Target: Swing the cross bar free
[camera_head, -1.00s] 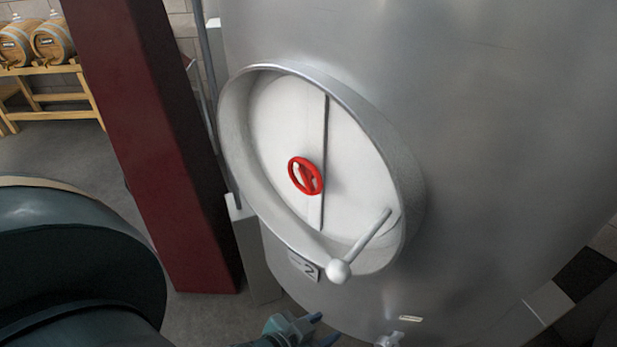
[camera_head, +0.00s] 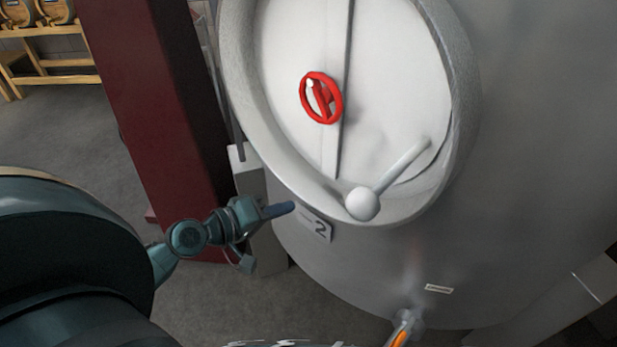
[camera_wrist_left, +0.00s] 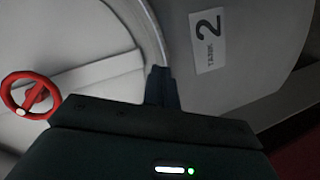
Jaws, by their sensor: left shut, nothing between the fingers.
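The cross bar (camera_head: 345,95) is a thin grey strip running upright across the white round door (camera_head: 395,75) of the steel tank. A red handwheel (camera_head: 321,98) sits at the bar's middle. In the left wrist view the bar (camera_wrist_left: 95,75) lies slantwise, with the red wheel (camera_wrist_left: 30,95) at the left. My left gripper (camera_head: 280,210) is shut and empty, just outside the lower left of the door's rim, apart from bar and wheel in the head view. In the left wrist view its fingers (camera_wrist_left: 161,88) are together. My right gripper is not seen.
A white ball-ended lever (camera_head: 362,203) sticks out at the door's lower right. A plate marked 2 (camera_head: 316,228) is below the rim. A dark red column (camera_head: 150,130) stands left of the tank. A tap (camera_head: 403,325) is low on the tank.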

